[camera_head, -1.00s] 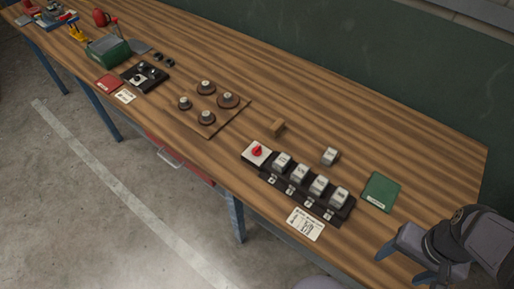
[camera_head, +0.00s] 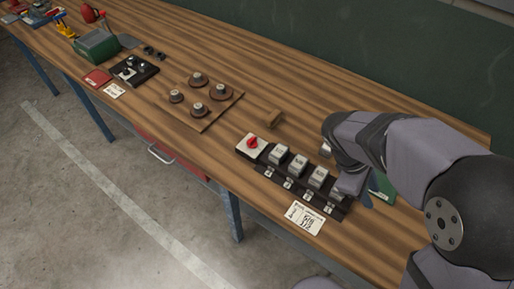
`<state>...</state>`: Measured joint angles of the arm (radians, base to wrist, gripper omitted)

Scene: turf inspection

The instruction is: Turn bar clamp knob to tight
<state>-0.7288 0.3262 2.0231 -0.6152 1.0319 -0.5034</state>
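A red knob (camera_head: 252,142) sits on a white square plate (camera_head: 243,150) at the left end of a dark rack (camera_head: 267,172). Several grey-white blocks (camera_head: 298,165) stand in a row in the rack. I take the red knob to be the clamp knob; its marks are too small to read. My gripper (camera_head: 362,197) is over the right end of the rack, well to the right of the knob and apart from it. One blue-grey finger shows; the other is not clear, so its opening is hard to judge. My arm hides the rack's right end.
A white label card (camera_head: 304,217) lies at the front edge. A green booklet (camera_head: 383,187) is mostly behind my arm. A small wooden block (camera_head: 273,118) lies behind the knob. A board with round knobs (camera_head: 204,118) is to the left. The table's back middle is clear.

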